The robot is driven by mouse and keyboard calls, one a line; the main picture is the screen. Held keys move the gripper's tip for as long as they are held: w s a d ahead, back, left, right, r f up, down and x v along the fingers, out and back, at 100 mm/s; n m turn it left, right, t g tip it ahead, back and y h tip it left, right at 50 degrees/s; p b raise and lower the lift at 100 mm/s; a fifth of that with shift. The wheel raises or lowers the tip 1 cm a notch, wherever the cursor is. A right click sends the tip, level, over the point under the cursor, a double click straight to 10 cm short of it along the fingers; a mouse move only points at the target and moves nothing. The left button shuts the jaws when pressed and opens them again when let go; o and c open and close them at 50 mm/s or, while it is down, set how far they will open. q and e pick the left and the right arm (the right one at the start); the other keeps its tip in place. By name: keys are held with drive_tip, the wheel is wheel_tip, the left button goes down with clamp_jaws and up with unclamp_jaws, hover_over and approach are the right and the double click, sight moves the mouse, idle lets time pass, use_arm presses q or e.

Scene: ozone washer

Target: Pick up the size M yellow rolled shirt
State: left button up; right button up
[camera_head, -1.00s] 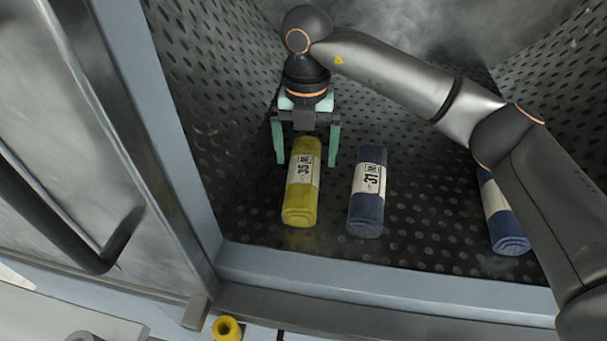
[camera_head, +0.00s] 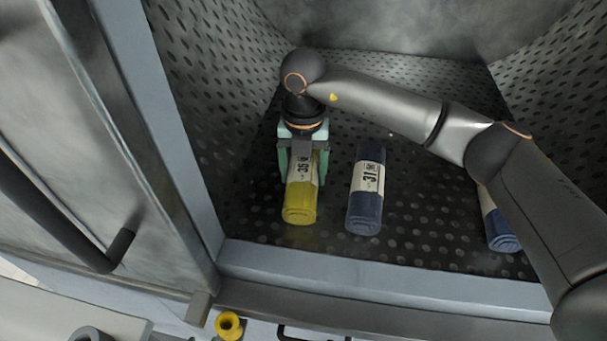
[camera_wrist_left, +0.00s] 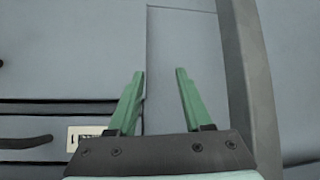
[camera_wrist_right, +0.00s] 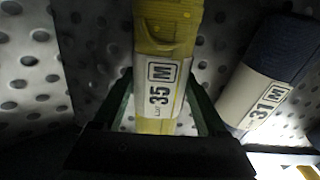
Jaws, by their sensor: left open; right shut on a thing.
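The yellow rolled shirt (camera_head: 300,203) lies on the perforated metal floor of the washer in the head view, with a white label reading 35 and M. The same yellow roll (camera_wrist_right: 166,38) fills the middle of the right wrist view. My right gripper (camera_head: 303,172) reaches down over its far half, with green fingers closed on both sides of the roll. My left gripper (camera_wrist_left: 160,72) shows only in the left wrist view; its fingers are apart with nothing between them.
A dark blue roll (camera_head: 364,210) labelled 31 lies just right of the yellow one. Another blue roll (camera_head: 500,232) is partly hidden behind my right arm. The washer's front sill (camera_head: 380,278) borders the floor, and an open door (camera_head: 95,130) stands at left.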

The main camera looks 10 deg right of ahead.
drive_tip(key=c, duration=0.9)
drive_tip(key=shift+c, duration=0.2)
drive_tip(key=shift+r, duration=0.15)
